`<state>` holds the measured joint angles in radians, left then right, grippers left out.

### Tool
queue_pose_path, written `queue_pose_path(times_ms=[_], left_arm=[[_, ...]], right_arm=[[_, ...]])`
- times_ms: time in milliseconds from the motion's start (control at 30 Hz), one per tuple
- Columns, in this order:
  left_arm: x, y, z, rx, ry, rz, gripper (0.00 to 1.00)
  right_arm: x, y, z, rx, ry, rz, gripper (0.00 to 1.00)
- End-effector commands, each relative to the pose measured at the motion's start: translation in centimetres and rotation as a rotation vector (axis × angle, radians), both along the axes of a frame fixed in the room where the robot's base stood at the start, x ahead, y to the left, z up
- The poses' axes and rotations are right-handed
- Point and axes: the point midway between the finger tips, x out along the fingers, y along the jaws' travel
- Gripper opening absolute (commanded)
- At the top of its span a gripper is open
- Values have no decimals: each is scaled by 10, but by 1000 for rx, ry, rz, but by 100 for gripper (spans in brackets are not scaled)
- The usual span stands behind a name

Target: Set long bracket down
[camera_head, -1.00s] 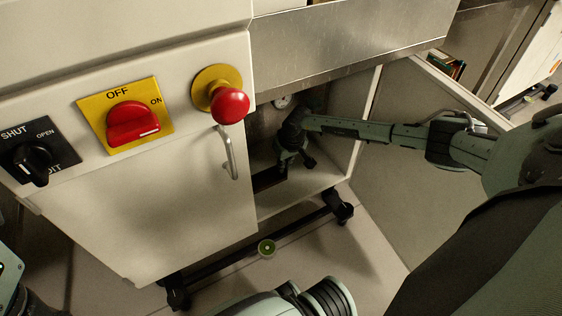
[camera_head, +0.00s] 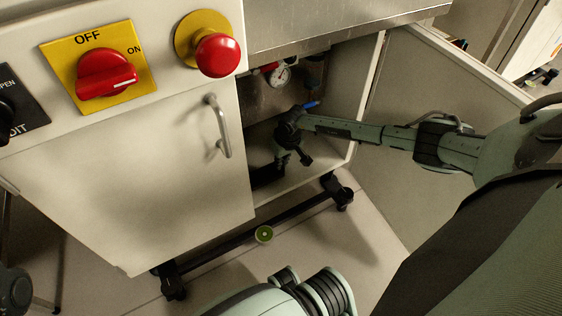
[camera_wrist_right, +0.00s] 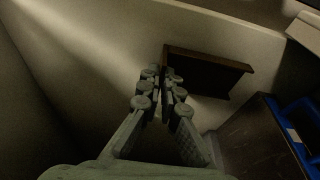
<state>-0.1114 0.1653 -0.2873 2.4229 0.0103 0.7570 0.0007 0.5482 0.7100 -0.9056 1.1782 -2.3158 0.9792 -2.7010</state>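My right gripper (camera_head: 290,160) reaches through the open doorway into the lower cabinet, close above its floor. In the right wrist view its two fingers (camera_wrist_right: 162,78) are nearly together, with the thin edge of the long bracket (camera_wrist_right: 212,75) between their tips. The bracket is dark brown, angled in profile, and extends to the right of the fingers, close to a pale surface. Whether it touches that surface is unclear. In the head view only a dark shape shows beside the gripper in the shadow, and the bracket is hard to make out. My left gripper is out of view.
A pressure gauge (camera_head: 280,75) and a blue handle (camera_head: 312,104) are inside, above and behind the gripper. A closed door with a metal handle (camera_head: 219,127) is left. A blue item (camera_wrist_right: 298,130) lies right in the wrist view.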

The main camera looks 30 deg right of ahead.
Motion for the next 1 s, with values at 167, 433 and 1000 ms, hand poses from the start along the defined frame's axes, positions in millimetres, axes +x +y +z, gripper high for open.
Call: queue_pose_path(times_ms=[167, 433, 1000], left_arm=[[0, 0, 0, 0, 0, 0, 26], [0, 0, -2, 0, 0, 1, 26], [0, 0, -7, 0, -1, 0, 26]], right_arm=[[0, 0, 1, 0, -1, 0, 0], [0, 0, -3, 0, -1, -1, 0], [0, 0, -10, 1, -1, -1, 21]])
